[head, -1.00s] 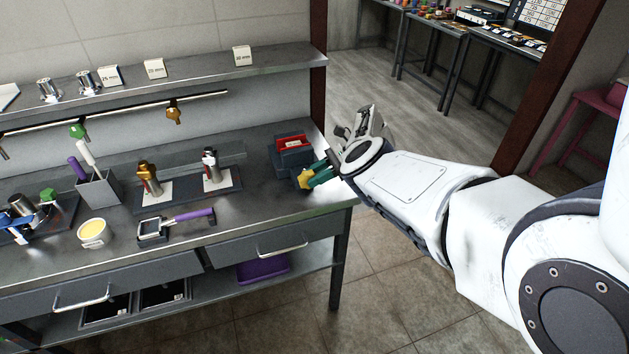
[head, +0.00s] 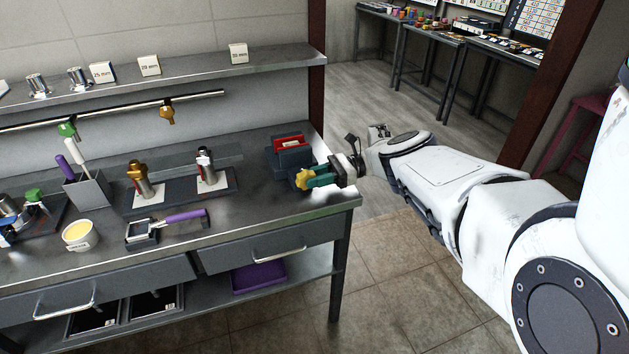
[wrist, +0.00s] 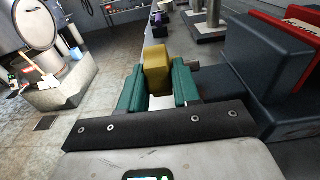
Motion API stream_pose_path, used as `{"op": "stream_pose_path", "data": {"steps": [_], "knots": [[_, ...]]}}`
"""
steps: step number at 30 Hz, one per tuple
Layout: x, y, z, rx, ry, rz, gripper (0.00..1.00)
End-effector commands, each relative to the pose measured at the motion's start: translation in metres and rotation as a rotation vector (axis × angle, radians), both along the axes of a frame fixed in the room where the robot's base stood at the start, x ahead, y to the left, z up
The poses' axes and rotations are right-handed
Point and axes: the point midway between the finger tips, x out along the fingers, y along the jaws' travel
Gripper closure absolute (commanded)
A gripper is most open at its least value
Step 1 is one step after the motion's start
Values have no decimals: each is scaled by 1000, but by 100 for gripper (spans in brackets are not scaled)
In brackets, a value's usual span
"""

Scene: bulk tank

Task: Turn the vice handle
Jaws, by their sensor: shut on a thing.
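The dark blue-grey vice (head: 275,153) stands at the right end of the steel bench, with a red piece (head: 291,142) at its top. The yellow vice handle (head: 301,180) sticks out at the front of the vice. My gripper (head: 314,178) has green fingers shut around this handle. In the wrist view the yellow handle (wrist: 157,68) sits between the green fingers (wrist: 158,88). The handle's far side is hidden.
Left of the vice on the bench (head: 250,205) are two upright metal fittings (head: 206,168), a purple-handled tool (head: 185,216), a yellow-filled cup (head: 78,235) and a tool holder (head: 87,189). A shelf (head: 200,72) runs behind.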

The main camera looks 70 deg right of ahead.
Motion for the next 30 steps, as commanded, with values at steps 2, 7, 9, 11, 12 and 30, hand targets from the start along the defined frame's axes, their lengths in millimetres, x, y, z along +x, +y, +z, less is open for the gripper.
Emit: {"op": "stream_pose_path", "data": {"steps": [2, 7, 9, 11, 12, 30], "knots": [[-1, -1, -3, 7, -8, -1, 99], [0, -1, -4, 27, -31, -3, 99], [0, 0, -4, 34, -40, -3, 99], [0, 0, -4, 40, -47, -3, 99], [0, 0, -4, 44, -52, -3, 99], [0, 0, -4, 68, -78, -2, 99]]}}
